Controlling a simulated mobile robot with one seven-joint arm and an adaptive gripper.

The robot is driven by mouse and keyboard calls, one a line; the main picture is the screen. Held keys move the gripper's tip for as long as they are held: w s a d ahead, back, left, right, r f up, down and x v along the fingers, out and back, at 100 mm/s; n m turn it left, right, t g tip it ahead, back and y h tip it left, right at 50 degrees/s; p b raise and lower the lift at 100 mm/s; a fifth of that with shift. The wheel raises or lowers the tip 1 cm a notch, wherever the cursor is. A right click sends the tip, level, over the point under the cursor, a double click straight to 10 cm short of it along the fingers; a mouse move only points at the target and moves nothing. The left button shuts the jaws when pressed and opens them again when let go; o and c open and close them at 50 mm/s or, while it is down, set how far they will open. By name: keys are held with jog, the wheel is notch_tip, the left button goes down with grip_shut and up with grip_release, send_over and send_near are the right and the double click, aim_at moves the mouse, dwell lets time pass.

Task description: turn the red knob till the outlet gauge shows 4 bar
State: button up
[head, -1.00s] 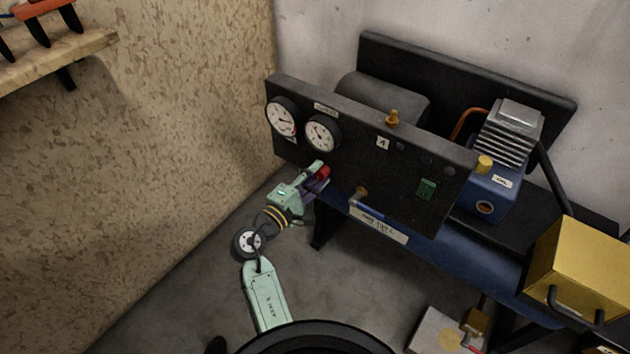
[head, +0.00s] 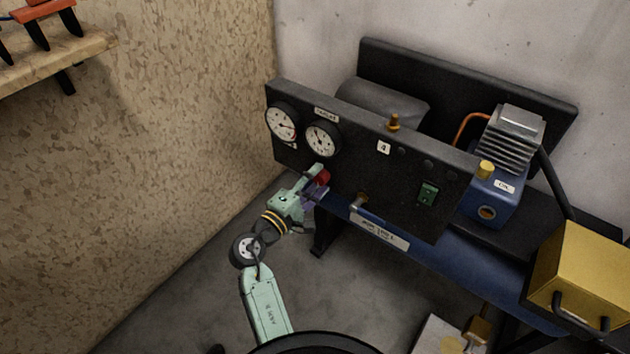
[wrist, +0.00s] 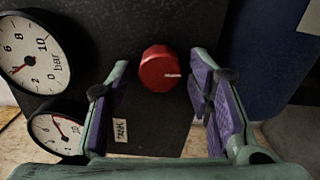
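The red knob (head: 323,177) sticks out low on the black panel (head: 350,160), below the gauges. In the wrist view the knob (wrist: 159,69) stands between the two fingers of my gripper (wrist: 158,82). The fingers are open, with a gap on both sides of the knob. In the head view my gripper (head: 313,183) is at the knob and partly covers it. The outlet gauge (head: 320,139) is the right one. In the wrist view this gauge (wrist: 36,55) is turned sideways, and its red needle lies between 2 and 6; I cannot read it more exactly.
The tank gauge (head: 282,122) is left of the outlet gauge. A blue tank (head: 450,260) runs below the panel. The wood-chip wall (head: 170,150) is on the left, with bare floor before it.

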jog(key=shift+a, duration=0.1)
jog(key=v, duration=1.2)
dwell(0.4)
